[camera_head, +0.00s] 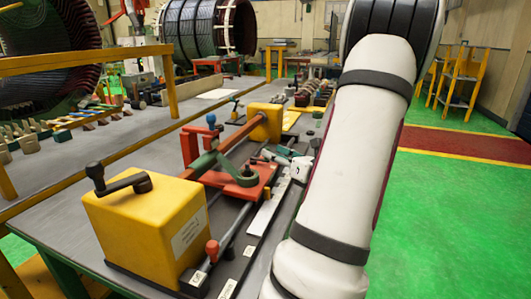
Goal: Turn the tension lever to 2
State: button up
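A winding machine stands on the grey bench in the head view. Its near yellow box (150,232) carries a black crank handle (120,182) on top. A lever with a red knob (212,250) sits low at the box's right side, among small white labels (228,289) whose marks are too small to read. It looks like the tension lever, but I cannot be sure. A green arm and a blue knob (211,118) stand over the red carriage. My gripper (272,156) seems to be the grey part beyond the carriage, apart from the red knob; its fingers are unclear.
A second yellow block (265,122) stands at the far end of the machine. A yellow rail (90,170) runs along the bench's left. Small blocks (60,133) lie beyond it. My white arm covers the right-middle. Green floor (460,220) at right is clear.

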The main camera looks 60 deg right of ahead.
jog(key=shift+x, duration=2.05)
grip_shut()
